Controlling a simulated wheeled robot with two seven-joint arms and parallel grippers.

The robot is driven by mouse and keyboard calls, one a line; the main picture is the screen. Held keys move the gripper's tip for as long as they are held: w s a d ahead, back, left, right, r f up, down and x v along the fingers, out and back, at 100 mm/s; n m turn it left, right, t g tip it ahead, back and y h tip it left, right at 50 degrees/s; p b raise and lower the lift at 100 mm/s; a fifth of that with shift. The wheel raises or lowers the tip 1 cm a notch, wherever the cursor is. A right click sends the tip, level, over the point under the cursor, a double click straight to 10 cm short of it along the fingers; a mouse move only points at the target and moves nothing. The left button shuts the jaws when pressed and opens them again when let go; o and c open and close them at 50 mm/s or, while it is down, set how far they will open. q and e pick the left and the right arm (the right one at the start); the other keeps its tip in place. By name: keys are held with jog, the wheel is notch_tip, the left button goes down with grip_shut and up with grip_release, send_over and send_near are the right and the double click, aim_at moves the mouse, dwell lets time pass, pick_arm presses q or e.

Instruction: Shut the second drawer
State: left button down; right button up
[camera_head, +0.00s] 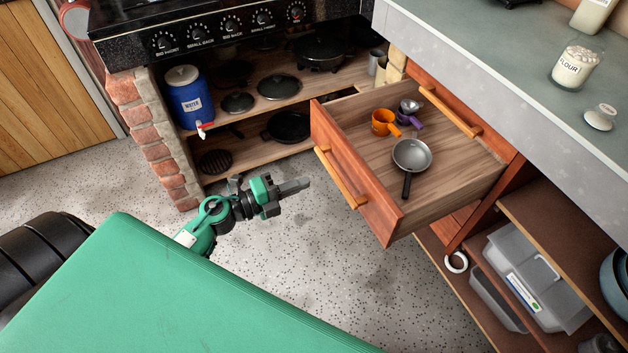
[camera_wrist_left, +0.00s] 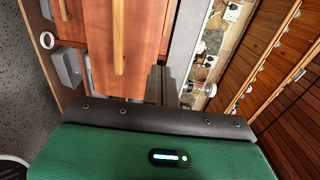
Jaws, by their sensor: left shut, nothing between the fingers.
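The second drawer (camera_head: 350,166) is pulled well out of the wooden cabinet, below a shut top drawer with its own handle (camera_head: 450,112). Its front has a long wooden handle (camera_head: 340,178). Inside lie a small grey pan (camera_head: 411,155), an orange cup (camera_head: 384,122) and a purple and metal utensil (camera_head: 411,110). My left gripper (camera_head: 303,184) is shut and empty, in front of the drawer front and apart from it in the head view. In the left wrist view the gripper (camera_wrist_left: 160,72) points toward red-brown drawer fronts (camera_wrist_left: 142,35). My right gripper is out of view.
A stove over open shelves stands at the back, with a blue water container (camera_head: 190,98) and pans. A grey counter (camera_head: 540,75) with a flour jar (camera_head: 578,65) is at the right. Lower shelves hold plastic boxes (camera_head: 535,280). The speckled floor (camera_head: 330,280) before the drawer is clear.

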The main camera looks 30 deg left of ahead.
aim_at(357, 163)
pick_arm(q)
jog(key=x, duration=1.1)
jog(key=shift+w+d, duration=0.55)
jog(key=shift+w, duration=0.1)
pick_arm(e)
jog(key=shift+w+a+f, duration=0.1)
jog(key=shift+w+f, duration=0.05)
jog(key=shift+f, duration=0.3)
